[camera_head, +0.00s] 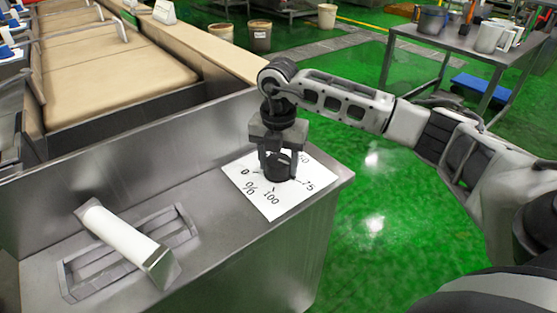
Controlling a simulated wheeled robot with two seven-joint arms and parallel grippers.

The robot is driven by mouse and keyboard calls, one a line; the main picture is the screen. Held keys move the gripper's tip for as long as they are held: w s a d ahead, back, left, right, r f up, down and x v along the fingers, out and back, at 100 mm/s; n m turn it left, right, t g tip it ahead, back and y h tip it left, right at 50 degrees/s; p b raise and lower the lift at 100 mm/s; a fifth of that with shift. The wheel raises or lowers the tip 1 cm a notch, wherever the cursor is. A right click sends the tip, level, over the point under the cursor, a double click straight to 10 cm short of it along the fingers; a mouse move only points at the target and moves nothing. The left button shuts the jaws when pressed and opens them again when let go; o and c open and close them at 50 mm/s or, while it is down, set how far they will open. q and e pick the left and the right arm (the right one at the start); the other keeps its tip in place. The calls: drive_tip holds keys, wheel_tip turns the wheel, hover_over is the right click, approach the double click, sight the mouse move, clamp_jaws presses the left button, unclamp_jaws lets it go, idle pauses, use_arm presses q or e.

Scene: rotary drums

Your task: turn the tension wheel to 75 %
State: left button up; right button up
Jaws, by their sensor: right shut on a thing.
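The tension wheel (279,170) is a small dark knob in the middle of a white dial sheet (272,205) on the metal housing's top. The sheet carries a % sign and printed numbers, with 0 at the left and 100 at the front; others are partly hidden. My right gripper (278,166) points down over the dial, its fingers shut on the wheel. The gripper covers much of the wheel, and I cannot read which mark the wheel points to. My left gripper is not in view.
A white-handled lever (118,235) stands tilted in a slotted frame at the left of the housing top (215,245). A tan conveyor belt (120,75) lies behind. A metal table (455,48) with pots stands at the back right. Green floor (375,235) is open to the right.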

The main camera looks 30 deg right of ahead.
sight(279, 160)
drive_tip(key=o, duration=1)
wheel_tip(279, 160, up, 16)
idle(0.3)
